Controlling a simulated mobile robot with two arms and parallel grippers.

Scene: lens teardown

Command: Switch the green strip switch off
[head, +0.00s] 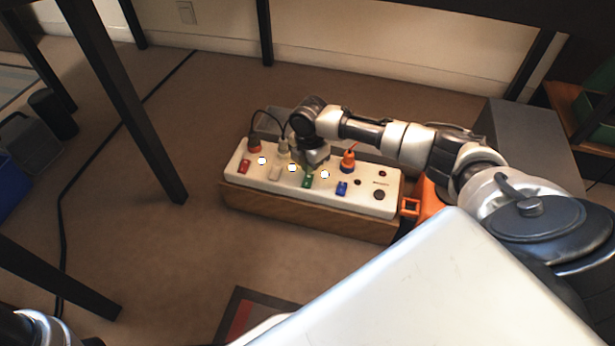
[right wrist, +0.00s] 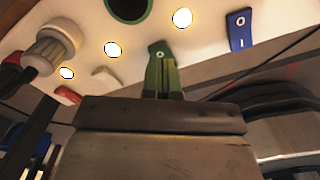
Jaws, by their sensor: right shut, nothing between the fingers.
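The white power strip (head: 228,170) lies on a wooden block with a row of coloured rocker switches. The green switch (head: 307,181) is between a cream one and a blue one. My right gripper (head: 313,165) is shut and empty, pointing down at the green switch; contact cannot be told. The round lamp (head: 325,174) beside the green switch glows. My left gripper is out of view.
The red switch (head: 244,166), cream switch (head: 275,172) and blue switch (head: 341,188) are close by. Plugs with cords, including an orange-red one (head: 348,160), stand along the strip's back edge. Dark table legs (head: 125,95) rise at left.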

